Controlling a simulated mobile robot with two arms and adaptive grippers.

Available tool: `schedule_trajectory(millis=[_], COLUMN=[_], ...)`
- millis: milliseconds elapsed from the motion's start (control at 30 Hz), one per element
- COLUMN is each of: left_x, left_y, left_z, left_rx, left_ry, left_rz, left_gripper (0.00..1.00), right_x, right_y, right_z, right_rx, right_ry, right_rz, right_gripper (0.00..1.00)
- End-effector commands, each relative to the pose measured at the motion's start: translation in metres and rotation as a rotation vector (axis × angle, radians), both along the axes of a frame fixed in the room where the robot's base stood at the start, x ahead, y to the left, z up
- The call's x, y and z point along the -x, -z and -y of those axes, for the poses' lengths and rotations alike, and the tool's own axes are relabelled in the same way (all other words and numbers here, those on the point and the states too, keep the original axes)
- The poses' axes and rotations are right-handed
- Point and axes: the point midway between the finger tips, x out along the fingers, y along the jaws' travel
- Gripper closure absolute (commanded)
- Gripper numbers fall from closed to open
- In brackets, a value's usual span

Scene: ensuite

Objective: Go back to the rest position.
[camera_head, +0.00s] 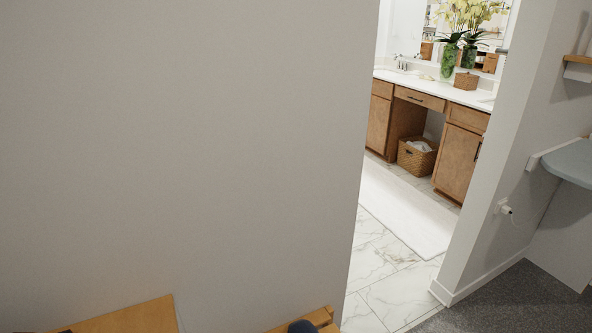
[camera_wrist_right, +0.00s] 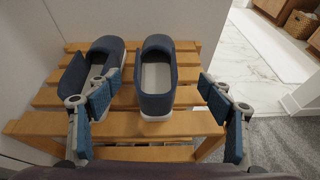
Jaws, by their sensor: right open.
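My right gripper (camera_wrist_right: 160,95) shows in the right wrist view. Its two blue-padded fingers are spread wide apart with nothing between the pads. Beyond and below them a pair of dark blue shoes with pale insoles stands on a slatted wooden rack. One shoe (camera_wrist_right: 155,78) lies between the fingers in the picture, and the other shoe (camera_wrist_right: 75,80) is partly behind the left finger. I cannot tell whether a finger touches it. My left gripper is not in view.
The wooden rack (camera_wrist_right: 130,124) stands against a plain wall (camera_head: 190,150); its corner shows low in the head view (camera_head: 318,318). A doorway at right opens onto marble tile (camera_head: 385,270), a white rug (camera_head: 405,210) and a wooden vanity (camera_head: 465,160). A grey-blue surface (camera_head: 572,162) juts out at far right.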

Motion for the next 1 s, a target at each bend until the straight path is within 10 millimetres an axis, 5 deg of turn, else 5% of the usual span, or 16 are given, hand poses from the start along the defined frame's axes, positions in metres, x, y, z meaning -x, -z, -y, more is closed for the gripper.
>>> schedule_trajectory(millis=[267,500,700,1000], left_x=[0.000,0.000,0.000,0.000], left_y=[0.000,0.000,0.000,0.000], left_z=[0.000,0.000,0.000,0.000], left_rx=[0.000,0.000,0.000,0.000], left_ry=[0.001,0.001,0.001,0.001], left_rz=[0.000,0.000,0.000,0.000], left_gripper=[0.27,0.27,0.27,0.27], right_x=[-0.020,0.012,0.062,0.126], right_y=[-0.039,-0.047,-0.047,-0.056], right_z=[0.061,0.105,0.105,0.077], right_rx=[-0.559,-1.210,-1.677,-2.027], right_ry=[0.574,1.180,1.657,2.161], right_rz=[-0.152,-0.318,-0.440,-0.540], right_gripper=[0.27,0.27,0.27,0.27])
